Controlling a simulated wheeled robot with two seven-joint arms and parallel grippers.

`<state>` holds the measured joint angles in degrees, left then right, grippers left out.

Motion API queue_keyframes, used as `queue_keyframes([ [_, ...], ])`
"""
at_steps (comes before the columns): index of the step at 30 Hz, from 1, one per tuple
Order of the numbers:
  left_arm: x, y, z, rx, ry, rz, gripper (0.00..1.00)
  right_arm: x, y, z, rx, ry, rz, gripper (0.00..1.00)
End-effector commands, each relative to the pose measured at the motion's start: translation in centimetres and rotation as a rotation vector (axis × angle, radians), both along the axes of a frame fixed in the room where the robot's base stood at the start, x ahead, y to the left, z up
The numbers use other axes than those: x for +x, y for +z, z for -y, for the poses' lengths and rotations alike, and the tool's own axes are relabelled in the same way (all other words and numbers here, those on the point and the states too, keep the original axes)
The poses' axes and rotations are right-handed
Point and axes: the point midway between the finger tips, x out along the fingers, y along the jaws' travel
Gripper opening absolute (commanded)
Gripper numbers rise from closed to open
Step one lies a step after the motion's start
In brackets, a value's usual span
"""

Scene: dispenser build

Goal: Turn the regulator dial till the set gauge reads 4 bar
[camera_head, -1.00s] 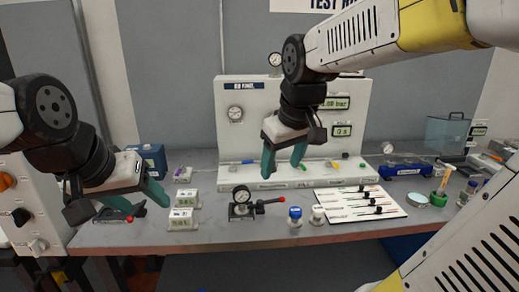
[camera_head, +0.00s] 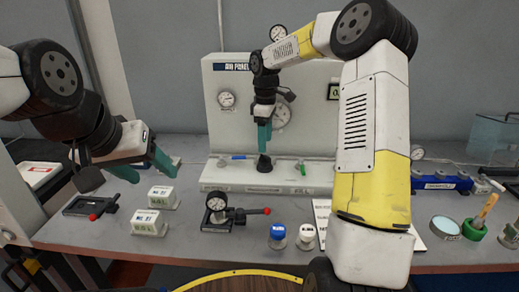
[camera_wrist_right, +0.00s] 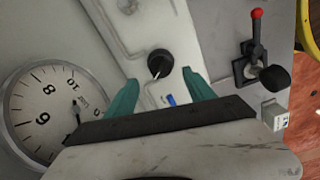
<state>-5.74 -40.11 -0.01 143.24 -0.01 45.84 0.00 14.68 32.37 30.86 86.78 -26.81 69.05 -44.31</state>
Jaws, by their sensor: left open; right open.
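The black regulator dial (camera_head: 264,163) sits at the foot of the white air panel. My right gripper (camera_head: 264,145) points down just above it. In the right wrist view the dial (camera_wrist_right: 160,64), with a pale pointer mark, lies between and slightly beyond the open fingertips (camera_wrist_right: 159,80). I cannot tell whether they touch it. A large round gauge (camera_wrist_right: 45,112) fills the left of that view, numbers 6, 8 and 10 legible; its reading is unclear. In the head view that gauge (camera_head: 284,115) is partly behind my right wrist. My left gripper (camera_head: 152,174) is open and empty above the table's left side.
A smaller gauge (camera_head: 226,99) is on the panel's left. Blue (camera_head: 238,157) and green (camera_head: 302,168) valve handles flank the dial. My right arm hides the panel's right side.

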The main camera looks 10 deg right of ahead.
Motion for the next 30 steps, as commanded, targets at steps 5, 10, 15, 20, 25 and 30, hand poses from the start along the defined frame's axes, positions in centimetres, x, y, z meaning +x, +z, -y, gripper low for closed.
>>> queue_keyframes([
  [5,0.0,0.0,0.0,0.000,0.000,0.000,0.61,-0.1,-3.1,0.0,0.001,0.000,-0.004,0.63],
  [10,0.0,0.0,0.0,0.000,0.000,0.000,0.61,-0.1,-5.3,0.0,0.001,-0.001,-0.002,0.63],
  [15,0.0,0.0,0.0,0.000,0.000,0.000,0.61,-0.1,-6.2,0.0,0.000,-0.002,0.000,0.63],
  [20,0.0,0.0,0.0,0.000,0.000,0.000,0.61,-0.1,-6.3,0.0,0.001,-0.003,0.001,0.63],
  [25,0.0,0.0,0.0,0.000,0.000,0.000,0.61,-0.1,-6.3,0.0,0.001,-0.002,0.001,0.45],
  [30,0.0,0.0,0.0,0.000,0.000,0.000,0.61,-0.1,-6.3,0.0,0.001,-0.002,0.001,0.12],
])
